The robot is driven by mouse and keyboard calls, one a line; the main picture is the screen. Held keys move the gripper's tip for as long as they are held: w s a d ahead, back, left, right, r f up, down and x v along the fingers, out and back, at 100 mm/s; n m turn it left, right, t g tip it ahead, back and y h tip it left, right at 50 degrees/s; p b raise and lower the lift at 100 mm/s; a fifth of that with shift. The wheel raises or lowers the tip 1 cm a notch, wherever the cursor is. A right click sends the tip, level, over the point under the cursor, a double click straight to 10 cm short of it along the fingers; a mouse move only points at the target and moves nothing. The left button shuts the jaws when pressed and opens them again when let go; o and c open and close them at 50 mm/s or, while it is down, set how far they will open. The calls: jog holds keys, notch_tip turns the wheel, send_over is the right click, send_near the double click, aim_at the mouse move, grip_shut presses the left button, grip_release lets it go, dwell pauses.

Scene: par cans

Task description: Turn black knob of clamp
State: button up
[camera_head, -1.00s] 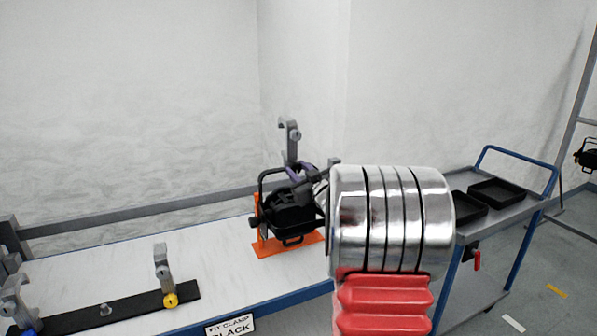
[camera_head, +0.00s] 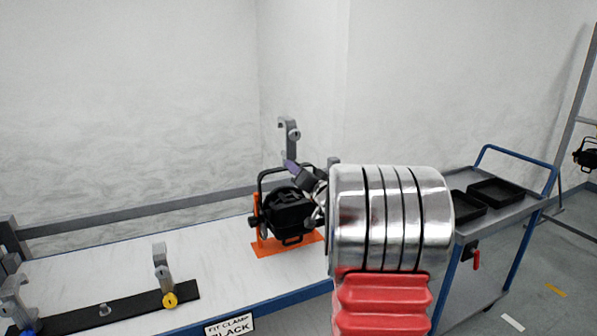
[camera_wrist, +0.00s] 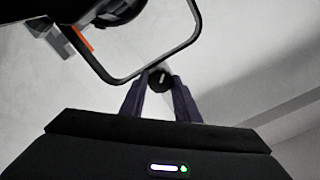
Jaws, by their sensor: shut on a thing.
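The grey hook clamp (camera_head: 289,138) stands upright above the black par can (camera_head: 290,213). The can sits in an orange stand (camera_head: 258,235) on the white bench. My gripper (camera_head: 289,164) reaches the lower part of the clamp from the right, and its purple fingers hide the knob in the head view. In the wrist view, the black knob (camera_wrist: 160,78), with a pale mark on its face, sits between the two finger ends. The gripper (camera_wrist: 160,90) is shut on it. The can's black yoke (camera_wrist: 150,72) passes just behind the knob there.
Two more grey clamps, one with a yellow knob (camera_head: 169,299) and one with a blue knob (camera_head: 38,325), stand along a black strip at the front left. A sign (camera_head: 229,326) reads "FIT CLAMP BLACK". A trolley (camera_head: 520,205) with black trays stands right.

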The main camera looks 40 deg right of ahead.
jog(key=m, duration=1.9)
jog(key=shift+f+m, duration=0.3)
jog(key=shift+f, duration=0.05)
jog(key=o, duration=0.8)
jog(key=shift+c, duration=0.2)
jog(key=o, duration=0.3)
jog(key=shift+r, duration=0.2)
